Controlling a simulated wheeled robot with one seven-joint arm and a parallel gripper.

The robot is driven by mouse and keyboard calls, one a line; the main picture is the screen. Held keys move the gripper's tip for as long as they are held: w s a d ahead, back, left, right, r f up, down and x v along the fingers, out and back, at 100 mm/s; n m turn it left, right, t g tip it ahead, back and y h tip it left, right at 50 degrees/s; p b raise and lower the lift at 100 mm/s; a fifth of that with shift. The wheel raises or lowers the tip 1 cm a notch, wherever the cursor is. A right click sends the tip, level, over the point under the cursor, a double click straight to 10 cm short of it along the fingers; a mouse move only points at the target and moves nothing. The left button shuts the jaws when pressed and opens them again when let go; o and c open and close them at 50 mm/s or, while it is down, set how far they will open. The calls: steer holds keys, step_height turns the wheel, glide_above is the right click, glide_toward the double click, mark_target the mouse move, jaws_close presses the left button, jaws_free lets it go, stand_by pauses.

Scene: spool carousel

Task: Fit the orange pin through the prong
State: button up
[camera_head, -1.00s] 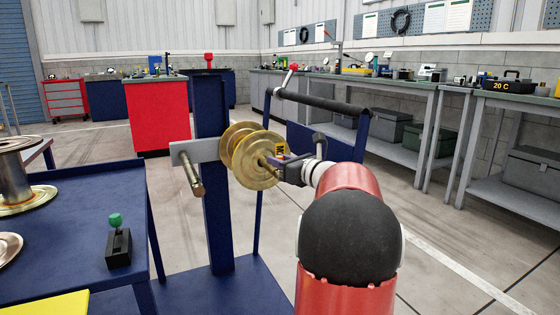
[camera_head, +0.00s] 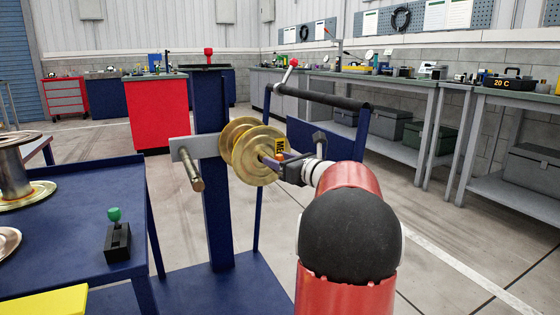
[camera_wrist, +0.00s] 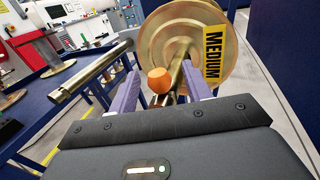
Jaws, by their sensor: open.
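A brass spool (camera_head: 243,146) with a yellow MEDIUM label (camera_wrist: 213,54) hangs on a prong of the stand. The prong (camera_wrist: 181,62) comes out of the spool's middle toward my gripper in the wrist view. The orange pin (camera_wrist: 159,80) shows its rounded orange head just left of the prong, between my fingers. Whether its shaft passes through the prong is hidden. My gripper (camera_wrist: 160,74) is open, with purple fingers spread on both sides of pin and prong. In the head view my gripper (camera_head: 268,160) is in front of the spool's near face.
A second, bare prong (camera_head: 191,171) sticks out left of the spool from the blue post (camera_head: 216,210). A blue table (camera_head: 70,215) at left bears a black block with a green knob (camera_head: 116,237) and another spool (camera_head: 14,172). Floor at right is free.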

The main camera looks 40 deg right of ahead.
steer(key=s, duration=0.7)
steer(key=shift+s+d, duration=0.2)
steer(key=shift+d, duration=0.05)
